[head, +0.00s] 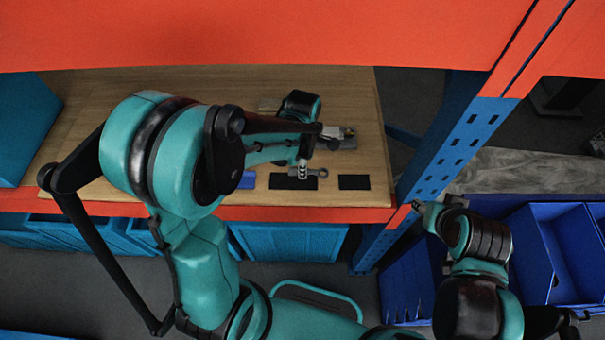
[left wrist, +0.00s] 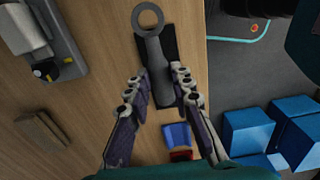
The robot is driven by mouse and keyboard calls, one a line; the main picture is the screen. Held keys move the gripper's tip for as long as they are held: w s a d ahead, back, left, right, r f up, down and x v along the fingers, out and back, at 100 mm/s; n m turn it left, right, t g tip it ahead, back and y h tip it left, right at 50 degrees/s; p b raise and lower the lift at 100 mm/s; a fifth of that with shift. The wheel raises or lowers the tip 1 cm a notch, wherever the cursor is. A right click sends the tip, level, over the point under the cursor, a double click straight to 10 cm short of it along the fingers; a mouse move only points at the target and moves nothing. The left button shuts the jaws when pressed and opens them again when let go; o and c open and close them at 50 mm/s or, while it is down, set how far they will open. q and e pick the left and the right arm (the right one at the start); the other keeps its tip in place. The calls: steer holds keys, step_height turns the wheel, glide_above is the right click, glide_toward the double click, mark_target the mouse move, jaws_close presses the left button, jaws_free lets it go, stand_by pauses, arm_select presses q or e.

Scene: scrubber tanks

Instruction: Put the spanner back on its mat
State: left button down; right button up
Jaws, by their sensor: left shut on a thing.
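The grey spanner (left wrist: 157,55), with a ring at one end, is in my left gripper (left wrist: 160,84), which is shut on it near its other end. In the head view the spanner (head: 313,173) lies roughly level, ring to the right, at the left gripper (head: 303,166). A black mat (left wrist: 170,45) is beneath or just behind the spanner in the wrist view, and the ring reaches past its edge. I cannot tell whether they touch. The head view shows this mat (head: 290,184) near the shelf's front edge. My right gripper (head: 428,211) is right of the blue post, its fingers too small to read.
A second dark mat (head: 354,182) lies to the right. A grey device (head: 346,137) and a wooden block (left wrist: 42,131) sit farther back. A blue upright (head: 455,145) and orange beam (head: 300,214) bound the shelf.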

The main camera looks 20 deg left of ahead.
arm_select(q)
step_height(320, 180, down, 4)
steer(key=shift+f+b, duration=0.1)
steer(key=shift+b, duration=0.35)
steer(key=shift+s, duration=0.1)
steer(key=c, duration=1.3)
jaws_free()
steer(key=shift+f, duration=0.1)
